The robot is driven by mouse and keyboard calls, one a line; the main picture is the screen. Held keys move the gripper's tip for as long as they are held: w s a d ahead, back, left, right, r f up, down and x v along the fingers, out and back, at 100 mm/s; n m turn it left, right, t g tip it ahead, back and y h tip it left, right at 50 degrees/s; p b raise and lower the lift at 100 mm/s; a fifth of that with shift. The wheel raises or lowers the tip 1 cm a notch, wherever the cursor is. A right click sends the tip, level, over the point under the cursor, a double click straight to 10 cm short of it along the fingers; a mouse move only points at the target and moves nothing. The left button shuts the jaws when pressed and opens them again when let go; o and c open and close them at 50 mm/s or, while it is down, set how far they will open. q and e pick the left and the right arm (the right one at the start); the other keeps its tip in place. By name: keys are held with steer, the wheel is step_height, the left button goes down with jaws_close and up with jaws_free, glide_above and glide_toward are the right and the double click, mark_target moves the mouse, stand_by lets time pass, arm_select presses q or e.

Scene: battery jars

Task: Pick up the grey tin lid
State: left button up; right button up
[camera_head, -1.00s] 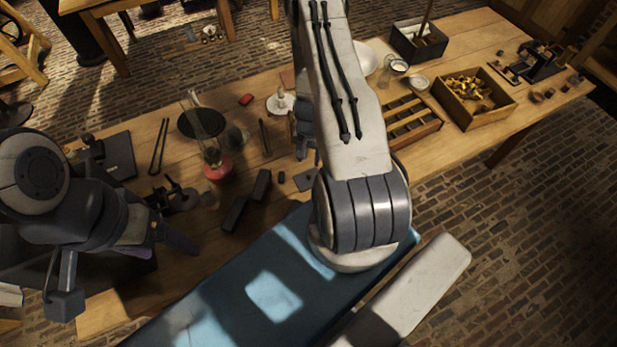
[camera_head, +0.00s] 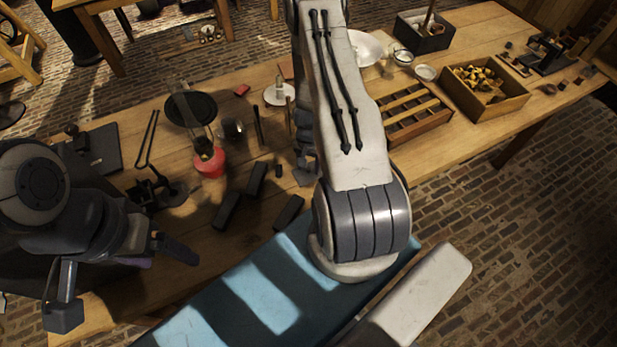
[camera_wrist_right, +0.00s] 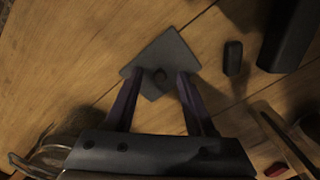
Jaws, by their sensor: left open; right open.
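In the head view my right arm mostly hides that gripper. My left gripper (camera_head: 172,256) is open and empty at the table's front left.
Dark bars (camera_head: 257,179) and a small dark block (camera_wrist_right: 233,58) lie close to the lid. A red-based lamp (camera_head: 210,163) and a dark round plate (camera_head: 191,109) stand further left. A slatted wooden tray (camera_head: 420,115) lies right of my arm.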

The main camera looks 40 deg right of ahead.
steer(key=shift+f, duration=0.15)
jaws_close()
